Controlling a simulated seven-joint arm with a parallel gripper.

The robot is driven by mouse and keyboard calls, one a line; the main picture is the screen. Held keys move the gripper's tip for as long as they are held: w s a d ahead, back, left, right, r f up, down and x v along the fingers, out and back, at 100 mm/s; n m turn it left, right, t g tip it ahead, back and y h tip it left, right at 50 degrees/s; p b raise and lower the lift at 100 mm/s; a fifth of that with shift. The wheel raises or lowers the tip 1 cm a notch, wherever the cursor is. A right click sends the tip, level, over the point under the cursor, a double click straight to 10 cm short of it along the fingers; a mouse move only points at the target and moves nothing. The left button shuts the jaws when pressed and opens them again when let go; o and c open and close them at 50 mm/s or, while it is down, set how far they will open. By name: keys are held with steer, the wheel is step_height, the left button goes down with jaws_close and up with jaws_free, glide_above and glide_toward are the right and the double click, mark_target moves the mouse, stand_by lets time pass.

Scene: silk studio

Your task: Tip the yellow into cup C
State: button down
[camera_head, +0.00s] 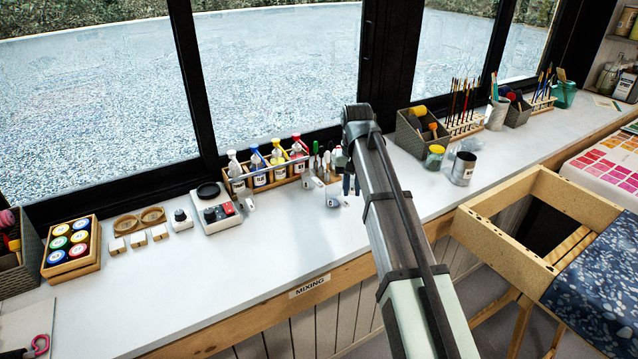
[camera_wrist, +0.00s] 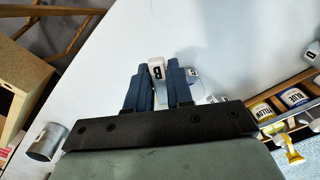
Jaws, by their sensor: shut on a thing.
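My gripper (camera_wrist: 158,85) is shut on a small white cup marked B (camera_wrist: 158,70), held between its two dark blue fingers. In the head view my gripper (camera_head: 347,184) is at the counter's back middle, partly hidden by my arm. Another small white cup (camera_wrist: 193,75) is just beyond the right finger in the wrist view; its letter looks like C but is hard to read. A cup in the head view (camera_head: 332,203) sits just left of my gripper. A bottle labelled YELLOW (camera_wrist: 262,111) stands in the rack. The inside of cup B is not visible, so I cannot tell its contents.
A wooden rack (camera_head: 262,187) with several coloured-cap bottles stands left of my gripper. Another small cup (camera_head: 250,205) stands before it. A scale (camera_head: 214,214) is further left. The counter's front middle (camera_head: 285,250) is clear.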

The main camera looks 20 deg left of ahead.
steer(key=s+d+r+m, duration=0.2)
steer(key=d+m, duration=0.3)
steer(key=d, duration=1.5)
steer(key=w+a+f+n, duration=0.2)
steer(key=w+a+n, duration=0.7)
steer(key=n, duration=0.5)
steer(key=w+a+f+n, duration=0.1)
steer(key=w+a+n, duration=0.6)
steer(key=a+n, duration=0.65)
steer(key=s+a+r+t+h, duration=0.1)
steer(key=s+a+t+h, duration=0.2)
steer(key=t+h, duration=0.4)
steer(key=s+a+r+n+t+h, duration=0.1)
steer(key=s+a+r+t+h, duration=0.1)
steer(key=t+h, duration=0.6)
steer(key=shift+s+a+h, duration=0.7)
steer(key=shift+s+a, duration=0.05)
steer(key=shift+s, duration=0.6)
